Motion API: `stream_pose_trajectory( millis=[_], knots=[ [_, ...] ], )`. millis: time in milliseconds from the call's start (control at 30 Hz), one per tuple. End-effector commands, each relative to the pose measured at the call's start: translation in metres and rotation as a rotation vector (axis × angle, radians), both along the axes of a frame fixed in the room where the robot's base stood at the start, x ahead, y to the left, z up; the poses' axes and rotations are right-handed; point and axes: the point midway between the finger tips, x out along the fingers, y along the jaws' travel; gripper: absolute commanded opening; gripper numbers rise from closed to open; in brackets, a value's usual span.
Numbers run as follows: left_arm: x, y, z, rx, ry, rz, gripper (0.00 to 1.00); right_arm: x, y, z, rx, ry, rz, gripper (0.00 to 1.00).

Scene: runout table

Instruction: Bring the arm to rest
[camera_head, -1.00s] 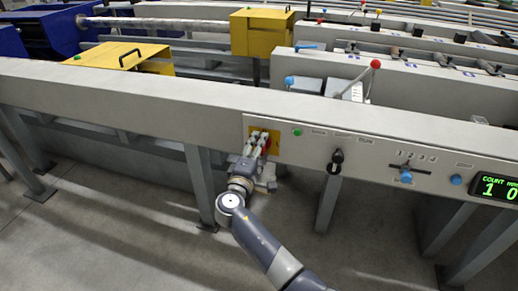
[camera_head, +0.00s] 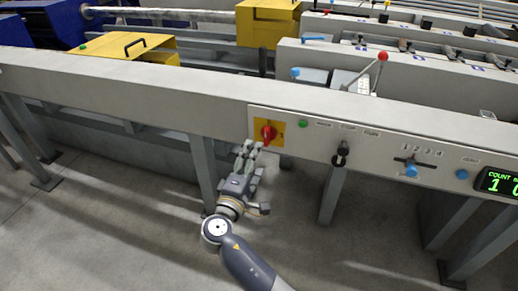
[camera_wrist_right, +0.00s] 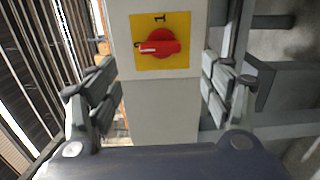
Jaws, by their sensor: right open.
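My right gripper (camera_head: 248,150) is open and empty in the head view, just below and in front of the control panel (camera_head: 348,137) on the table's front beam. A red rotary switch (camera_head: 267,133) on a yellow plate sits at the panel's left end, just beyond the fingertips and apart from them. In the right wrist view the red switch (camera_wrist_right: 158,43) shows between and beyond the two spread fingers (camera_wrist_right: 160,92), with a "1" above it on the yellow plate. My left gripper is not in view.
Right of the switch are a green button (camera_head: 303,124), a black selector (camera_head: 341,153), a blue-knobbed lever (camera_head: 411,171), a blue button (camera_head: 462,174) and a lit counter display (camera_head: 497,184). Grey table legs (camera_head: 333,196) stand below the beam. The floor in front is open.

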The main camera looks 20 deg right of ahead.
Motion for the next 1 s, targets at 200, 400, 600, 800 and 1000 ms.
stream_pose_trajectory(
  millis=[200,400,600,800,1000],
  knots=[
    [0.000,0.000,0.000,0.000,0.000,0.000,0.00,-0.018,0.012,0.000,-0.001,0.001,0.001,0.73],
    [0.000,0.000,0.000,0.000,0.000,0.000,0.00,-0.020,0.013,0.000,-0.001,-0.001,0.000,0.73],
    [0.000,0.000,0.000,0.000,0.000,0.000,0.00,-0.020,0.013,0.000,-0.001,-0.001,0.000,0.73],
    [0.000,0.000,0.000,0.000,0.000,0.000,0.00,-0.023,0.007,-0.010,0.029,0.019,-0.008,0.73],
    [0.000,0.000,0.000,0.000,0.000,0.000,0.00,-0.065,-0.037,-0.091,0.298,0.168,-0.081,0.73]
  ],
)
